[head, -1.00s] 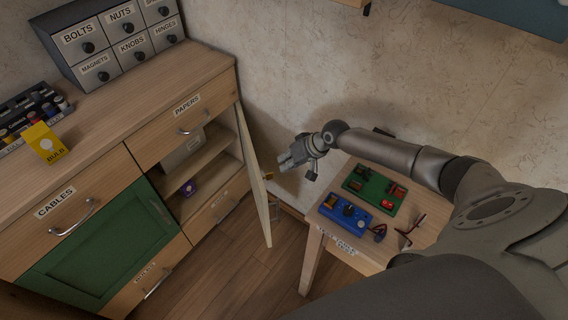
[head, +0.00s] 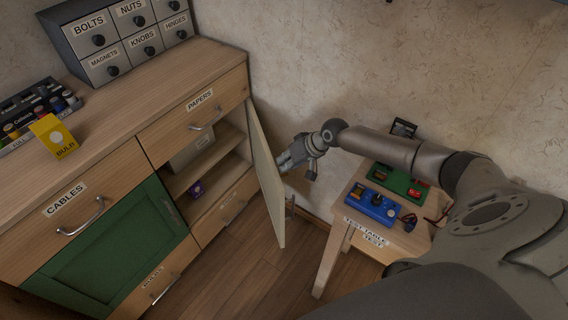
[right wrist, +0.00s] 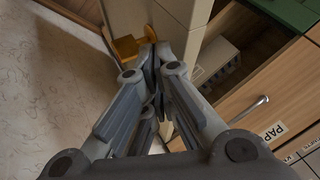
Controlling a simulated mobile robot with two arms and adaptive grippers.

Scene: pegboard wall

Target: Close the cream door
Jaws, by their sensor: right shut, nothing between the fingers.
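The cream door (head: 266,172) stands open at the right end of the cabinet, swung outward and seen nearly edge-on in the head view. It also shows in the right wrist view (right wrist: 188,14), just past the fingertips. Its open compartment (head: 205,160) holds a grey box and a small purple item. My right gripper (head: 288,160) is shut and empty, on the outer side of the door, between it and the wall. In the right wrist view its fingertips (right wrist: 152,48) are close to the door; I cannot tell whether they touch. My left gripper is not in view.
The test table (head: 352,208), with a blue device (head: 372,206) and a green board (head: 400,181), stands right of the door. The green door (head: 115,245) is closed. Floor (head: 250,262) in front of the open door is clear.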

